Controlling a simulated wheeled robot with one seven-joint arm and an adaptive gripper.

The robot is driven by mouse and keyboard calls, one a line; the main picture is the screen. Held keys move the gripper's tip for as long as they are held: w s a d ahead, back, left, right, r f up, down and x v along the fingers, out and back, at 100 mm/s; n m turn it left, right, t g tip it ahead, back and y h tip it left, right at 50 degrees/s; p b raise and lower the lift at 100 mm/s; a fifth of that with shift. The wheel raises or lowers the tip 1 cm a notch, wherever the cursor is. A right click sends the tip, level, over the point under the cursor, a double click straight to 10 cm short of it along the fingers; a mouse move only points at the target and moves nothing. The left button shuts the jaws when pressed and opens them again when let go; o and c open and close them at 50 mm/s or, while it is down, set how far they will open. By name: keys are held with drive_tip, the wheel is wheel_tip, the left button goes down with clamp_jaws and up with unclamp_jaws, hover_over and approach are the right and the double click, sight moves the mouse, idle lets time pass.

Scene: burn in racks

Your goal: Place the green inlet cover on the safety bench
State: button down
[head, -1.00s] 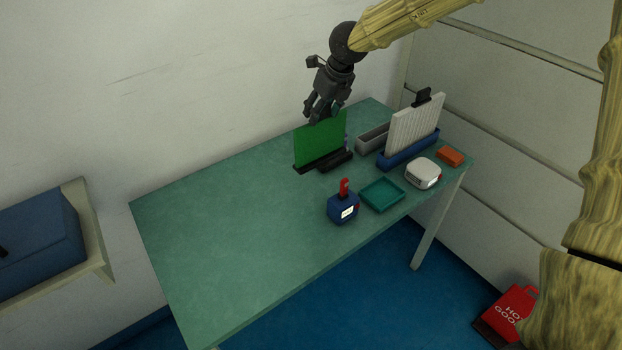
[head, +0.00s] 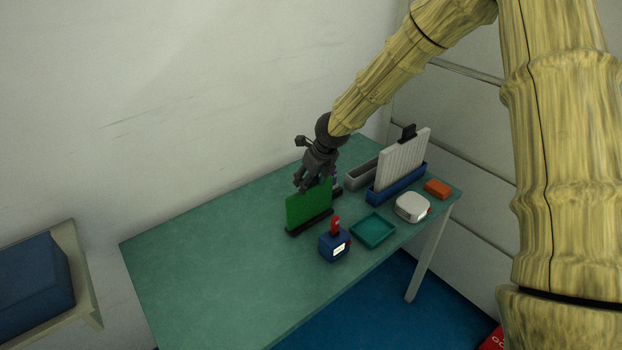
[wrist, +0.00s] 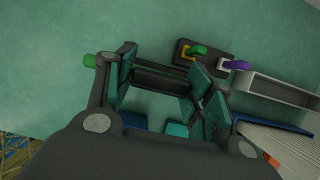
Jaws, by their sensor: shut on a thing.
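The green inlet cover (head: 307,208) is an upright flat green panel with a dark strip along its bottom, over the middle of the teal-topped bench (head: 215,265). My gripper (head: 313,183) is shut on its top edge from above. Whether the bottom strip touches the bench top is hard to tell. In the wrist view my gripper (wrist: 165,95) has its fingers on either side of a dark bar, and a green end sticks out at the left.
A blue box with a red top (head: 335,245) stands close in front of the cover. A teal tray (head: 373,231), a white device (head: 412,207), an orange block (head: 438,188) and a blue rack (head: 396,186) lie to the right. A dark block with knobs (wrist: 205,55) is behind. The bench's left part is clear.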

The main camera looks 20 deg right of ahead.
drive_tip(key=shift+f, duration=0.1)
drive_tip(key=shift+f, duration=0.15)
drive_tip(key=c, duration=0.6)
unclamp_jaws()
drive_tip(key=shift+s+d+r, duration=0.1)
drive_tip(key=shift+s+r, duration=0.05)
drive_tip(key=shift+r, duration=0.4)
drive_tip(key=b+v, duration=0.2)
drive_tip(key=v, duration=0.9)
drive_tip(key=shift+r, duration=0.1)
